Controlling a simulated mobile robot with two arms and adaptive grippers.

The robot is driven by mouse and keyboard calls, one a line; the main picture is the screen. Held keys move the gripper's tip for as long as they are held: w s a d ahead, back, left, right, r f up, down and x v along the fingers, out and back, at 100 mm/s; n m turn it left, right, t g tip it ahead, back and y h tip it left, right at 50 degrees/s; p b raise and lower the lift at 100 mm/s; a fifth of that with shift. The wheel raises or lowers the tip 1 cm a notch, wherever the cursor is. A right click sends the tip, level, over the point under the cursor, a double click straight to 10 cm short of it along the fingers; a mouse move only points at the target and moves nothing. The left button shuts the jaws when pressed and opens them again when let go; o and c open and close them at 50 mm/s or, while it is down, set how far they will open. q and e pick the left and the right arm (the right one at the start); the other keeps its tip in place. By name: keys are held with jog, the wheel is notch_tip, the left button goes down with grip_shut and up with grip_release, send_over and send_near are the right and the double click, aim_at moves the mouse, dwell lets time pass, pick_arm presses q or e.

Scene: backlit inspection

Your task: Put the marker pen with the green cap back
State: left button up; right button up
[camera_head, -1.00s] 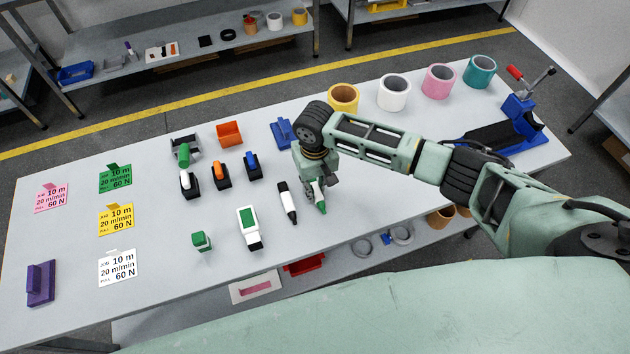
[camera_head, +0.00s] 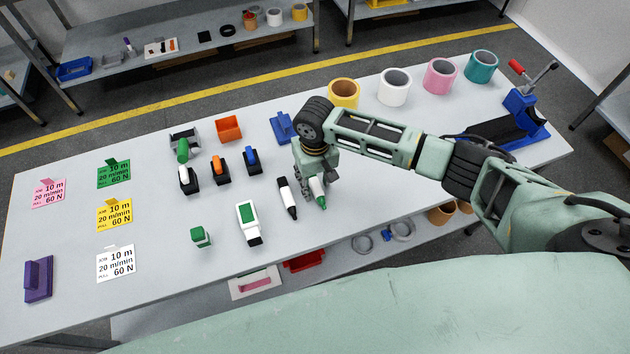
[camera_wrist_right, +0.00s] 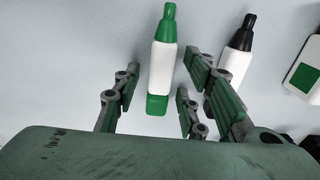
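The marker pen with the green cap (camera_head: 317,187) lies on the table under my right gripper, its cap end toward the table's near edge. In the right wrist view the white pen body (camera_wrist_right: 162,65) points its cap away from me, and its green rear end lies closest. My right gripper (camera_head: 312,180) is low over it. In the right wrist view the gripper (camera_wrist_right: 157,98) is open, with fingers on both sides of the pen's rear part and gaps between. A black-capped marker (camera_head: 287,198) lies just left of the pen. My left gripper is not in view.
Black blocks with an orange top (camera_head: 221,172) and a blue top (camera_head: 251,161) stand further left. A white-and-green block (camera_head: 248,223) lies near the front. Tape rolls, including a yellow one (camera_head: 343,93), line the back.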

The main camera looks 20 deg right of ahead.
aim_at(317, 183)
jog(key=r, duration=0.7)
jog(key=shift+d+r+b, duration=0.25)
jog(key=shift+r+b, duration=0.05)
jog(key=shift+r, duration=0.1)
jog(key=shift+s, duration=0.1)
